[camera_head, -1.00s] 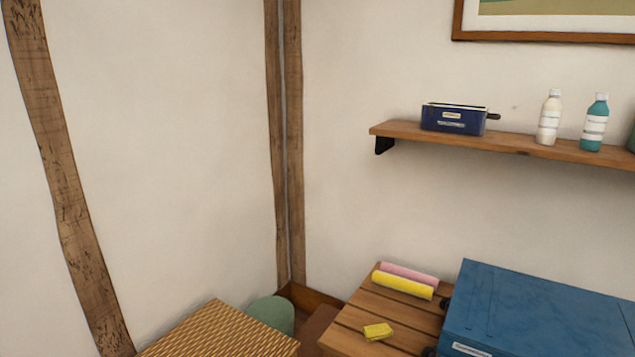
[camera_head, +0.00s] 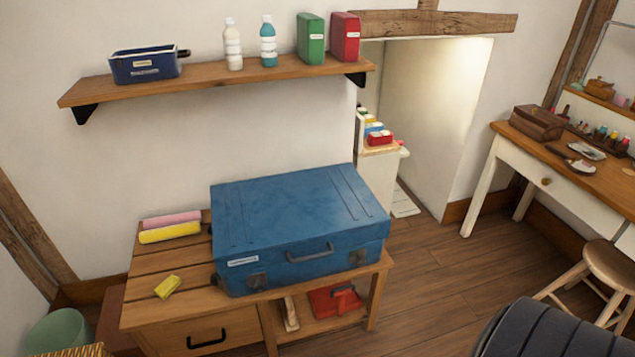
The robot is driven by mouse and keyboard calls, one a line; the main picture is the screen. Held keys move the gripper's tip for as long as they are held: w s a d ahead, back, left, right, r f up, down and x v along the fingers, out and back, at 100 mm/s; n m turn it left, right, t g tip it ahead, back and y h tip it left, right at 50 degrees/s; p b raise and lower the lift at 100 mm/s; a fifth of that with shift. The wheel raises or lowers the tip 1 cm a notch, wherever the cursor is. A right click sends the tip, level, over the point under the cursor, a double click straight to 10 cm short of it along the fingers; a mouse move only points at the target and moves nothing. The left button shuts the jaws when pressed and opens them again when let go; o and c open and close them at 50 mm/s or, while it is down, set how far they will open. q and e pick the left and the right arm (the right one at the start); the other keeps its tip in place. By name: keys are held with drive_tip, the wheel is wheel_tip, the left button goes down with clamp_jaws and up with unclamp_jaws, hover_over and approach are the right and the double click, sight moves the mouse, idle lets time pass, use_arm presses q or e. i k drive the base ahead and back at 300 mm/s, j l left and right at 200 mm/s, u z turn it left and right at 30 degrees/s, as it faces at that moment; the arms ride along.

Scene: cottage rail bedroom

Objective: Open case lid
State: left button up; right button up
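A large blue case (camera_head: 300,215) lies flat on a slatted wooden bench, with its lid closed. Its front side faces me and carries a dark handle (camera_head: 310,253), a latch on each side of the handle and a small white label. The left part of the bench top is bare apart from small items. Neither of my grippers shows in the head view.
A yellow roll (camera_head: 170,233), a pink roll (camera_head: 171,218) and a yellow cloth (camera_head: 167,287) lie left of the case. A wall shelf (camera_head: 215,78) hangs above. A stool (camera_head: 612,268) and desk (camera_head: 580,185) stand right. Floor between bench and desk is clear.

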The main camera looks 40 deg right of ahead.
sight(296, 217)
drive_tip(key=z, duration=1.15)
